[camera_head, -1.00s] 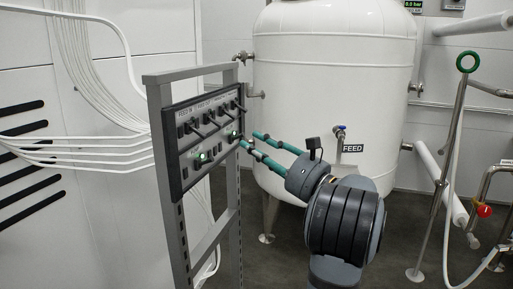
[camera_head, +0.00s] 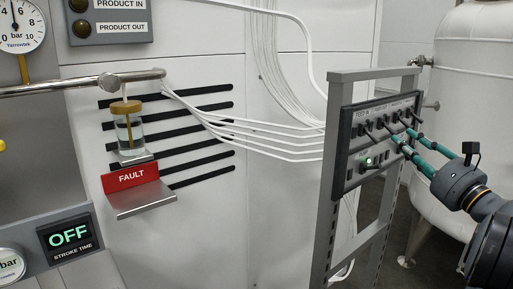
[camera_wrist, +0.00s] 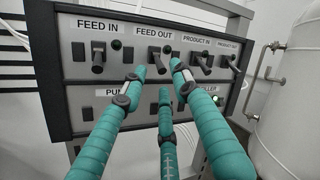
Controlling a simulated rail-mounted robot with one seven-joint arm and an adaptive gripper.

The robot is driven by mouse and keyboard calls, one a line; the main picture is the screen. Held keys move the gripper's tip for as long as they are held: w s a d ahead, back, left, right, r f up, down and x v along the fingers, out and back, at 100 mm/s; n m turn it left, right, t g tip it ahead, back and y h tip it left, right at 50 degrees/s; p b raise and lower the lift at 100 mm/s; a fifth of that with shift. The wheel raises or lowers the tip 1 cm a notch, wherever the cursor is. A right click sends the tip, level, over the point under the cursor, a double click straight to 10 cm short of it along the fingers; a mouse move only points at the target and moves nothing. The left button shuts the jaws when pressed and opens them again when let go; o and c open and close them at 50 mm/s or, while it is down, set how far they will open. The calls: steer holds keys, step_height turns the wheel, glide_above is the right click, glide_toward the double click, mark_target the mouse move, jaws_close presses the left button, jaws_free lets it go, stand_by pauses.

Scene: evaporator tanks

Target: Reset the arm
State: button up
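My gripper (camera_head: 406,139) has slim teal fingers and is at the front of a dark switch panel (camera_head: 342,160) on a grey frame. In the wrist view my gripper (camera_wrist: 158,88) shows three fingers spread apart with nothing between them. The fingertips overlap the panel (camera_wrist: 72,97) near the FEED OUT and PRODUCT IN switches. I cannot tell whether they touch it. The FEED IN lever (camera_wrist: 97,58) is clear of the fingers. The FEED OUT lever and part of the lower row are partly hidden by them. The dark grey wrist (camera_head: 458,183) of my arm reaches in from the right.
A white tank (camera_head: 480,80) stands close behind my arm at the right. White hoses (camera_head: 265,130) run along the wall to the panel. At left are a glass jar (camera_head: 128,133), a red FAULT sign (camera_head: 131,177), an OFF display (camera_head: 68,235) and a gauge (camera_head: 20,25).

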mark_target(395, 133)
steer(key=x, duration=0.4)
steer(key=shift+r+p, duration=0.15)
steer(key=shift+p, duration=0.15)
